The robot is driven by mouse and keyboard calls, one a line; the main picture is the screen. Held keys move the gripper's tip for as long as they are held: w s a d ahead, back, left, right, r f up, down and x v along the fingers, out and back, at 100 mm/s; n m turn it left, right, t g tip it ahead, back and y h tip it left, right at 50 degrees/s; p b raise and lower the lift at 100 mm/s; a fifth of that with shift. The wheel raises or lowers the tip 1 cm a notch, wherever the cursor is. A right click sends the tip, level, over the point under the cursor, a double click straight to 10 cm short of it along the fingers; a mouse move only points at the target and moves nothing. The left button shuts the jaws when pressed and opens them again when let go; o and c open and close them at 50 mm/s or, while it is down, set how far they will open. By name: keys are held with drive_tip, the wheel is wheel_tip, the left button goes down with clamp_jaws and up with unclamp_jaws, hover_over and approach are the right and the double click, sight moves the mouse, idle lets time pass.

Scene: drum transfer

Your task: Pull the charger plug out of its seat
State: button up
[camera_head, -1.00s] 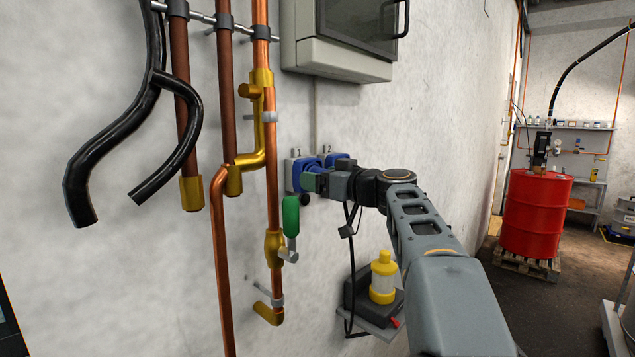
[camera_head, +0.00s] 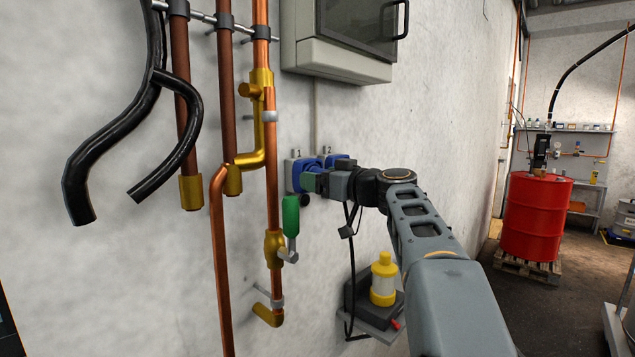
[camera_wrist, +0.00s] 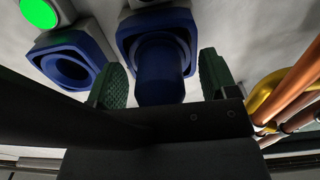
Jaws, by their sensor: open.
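A blue charger plug (camera_wrist: 160,78) sits in the middle blue seat (camera_wrist: 124,35) in the wrist view. My gripper (camera_wrist: 162,80) is open, with one green-padded finger on each side of the plug. In the head view my gripper (camera_head: 309,182) is at the wall by seat 1 (camera_head: 295,165) and hides most of the plug. A second blue seat (camera_wrist: 68,68) is empty in the wrist view, with a lit green lamp (camera_wrist: 39,13) beside it.
Copper pipes (camera_head: 272,190) with a green valve handle (camera_head: 291,216) stand close left of my gripper. A grey cabinet (camera_head: 345,58) hangs above. A black cable (camera_head: 348,290) hangs there.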

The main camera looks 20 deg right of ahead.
idle(0.4)
drive_tip(key=c, duration=1.4)
drive_tip(key=shift+s, duration=0.1)
drive_tip(key=shift+b+v, duration=1.8)
drive_tip(key=shift+v, duration=1.1)
